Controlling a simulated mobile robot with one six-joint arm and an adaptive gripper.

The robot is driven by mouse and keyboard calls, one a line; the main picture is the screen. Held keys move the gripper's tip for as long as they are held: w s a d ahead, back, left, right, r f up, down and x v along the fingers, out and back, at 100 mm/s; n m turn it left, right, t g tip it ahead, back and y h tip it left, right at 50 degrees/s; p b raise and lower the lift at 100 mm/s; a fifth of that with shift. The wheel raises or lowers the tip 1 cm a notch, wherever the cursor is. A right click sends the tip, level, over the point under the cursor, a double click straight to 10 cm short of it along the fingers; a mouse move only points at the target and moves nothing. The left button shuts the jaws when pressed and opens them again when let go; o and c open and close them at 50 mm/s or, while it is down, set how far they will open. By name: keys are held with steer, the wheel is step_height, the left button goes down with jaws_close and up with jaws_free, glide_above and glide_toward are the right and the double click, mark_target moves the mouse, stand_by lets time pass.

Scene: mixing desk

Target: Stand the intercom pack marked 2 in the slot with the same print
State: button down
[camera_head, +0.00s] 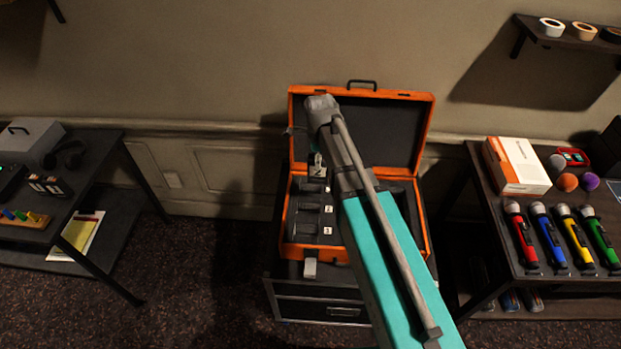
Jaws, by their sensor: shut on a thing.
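An open orange case (289,225) stands in the middle, with dark slots in its left part. Small white print labels (328,209) mark the slots; the digits are too small to read surely. My arm reaches over the case from the front right. My gripper (317,160) points down over the back left of the slots and is shut on a small dark intercom pack (317,172). A pale label shows there, its digit unclear. The arm hides the case's middle. I cannot tell whether the pack touches a slot.
The case's raised lid (400,130) stands behind my arm. A small pale block (310,268) is at the case's front. A right table (500,230) holds coloured microphones and a white-orange box (516,165). A left table (95,165) holds other gear. Floor between is clear.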

mark_target(308, 179)
steer(key=shift+a, duration=0.1)
steer(key=shift+n, duration=0.4)
steer(key=a+f+b, duration=0.1)
steer(key=f+b, duration=0.2)
steer(key=a+f+b, duration=0.1)
steer(key=f+b, duration=0.2)
steer(key=a+f+b, duration=0.1)
steer(key=f+b, duration=0.2)
steer(key=shift+f, duration=0.15)
steer(key=shift+f+b, duration=6)
steer(key=shift+b, duration=0.2)
steer(key=shift+f+b, duration=0.3)
steer(key=shift+c, duration=0.8)
jaws_free()
steer(key=shift+r, duration=0.1)
